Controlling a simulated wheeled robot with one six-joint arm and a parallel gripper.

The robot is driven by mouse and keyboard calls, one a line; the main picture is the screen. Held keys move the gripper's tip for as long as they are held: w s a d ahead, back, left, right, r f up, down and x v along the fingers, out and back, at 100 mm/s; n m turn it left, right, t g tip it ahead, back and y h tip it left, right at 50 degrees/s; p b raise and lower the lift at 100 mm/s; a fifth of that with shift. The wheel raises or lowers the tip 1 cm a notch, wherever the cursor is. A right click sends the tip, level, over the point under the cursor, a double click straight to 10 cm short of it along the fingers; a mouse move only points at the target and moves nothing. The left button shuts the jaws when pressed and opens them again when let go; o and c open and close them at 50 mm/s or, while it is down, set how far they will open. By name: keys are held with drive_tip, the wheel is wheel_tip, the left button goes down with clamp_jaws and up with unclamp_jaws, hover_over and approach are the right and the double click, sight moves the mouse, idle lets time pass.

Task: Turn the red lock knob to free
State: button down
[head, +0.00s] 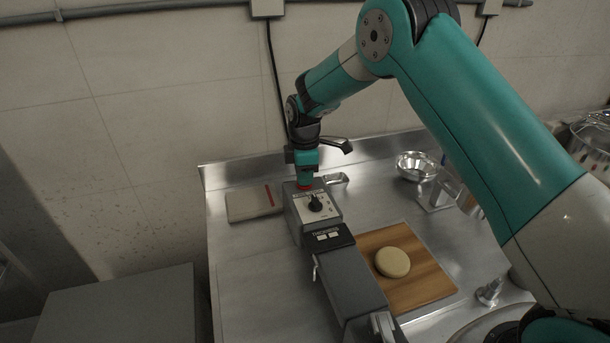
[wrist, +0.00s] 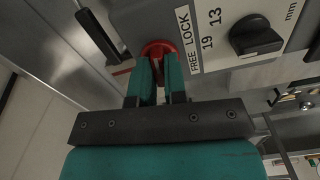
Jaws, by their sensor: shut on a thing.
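In the head view a little red of the knob (head: 305,187) shows under my gripper (head: 305,178), at the far end of the grey machine (head: 352,275).
A black dial (wrist: 256,38) sits beside the label, near the numbers 19 and 13. A wooden board (head: 425,284) with a round of dough (head: 392,262) lies right of the machine. A metal bowl (head: 417,165) stands farther back.

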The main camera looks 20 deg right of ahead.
drive_tip(key=n, duration=0.4)
drive_tip(key=shift+w+r+n, duration=0.1)
drive_tip(key=shift+n, duration=0.2)
drive_tip(key=n, duration=0.3)
drive_tip(key=shift+n, duration=0.3)
drive_tip(key=n, duration=0.4)
drive_tip(key=shift+n, duration=2.2)
drive_tip(key=c, duration=1.2)
unclamp_jaws()
drive_tip(key=shift+o, duration=0.2)
wheel_tip(320, 180, up, 17)
drive_tip(key=b, duration=0.2)
drive_tip(key=shift+r, duration=0.2)
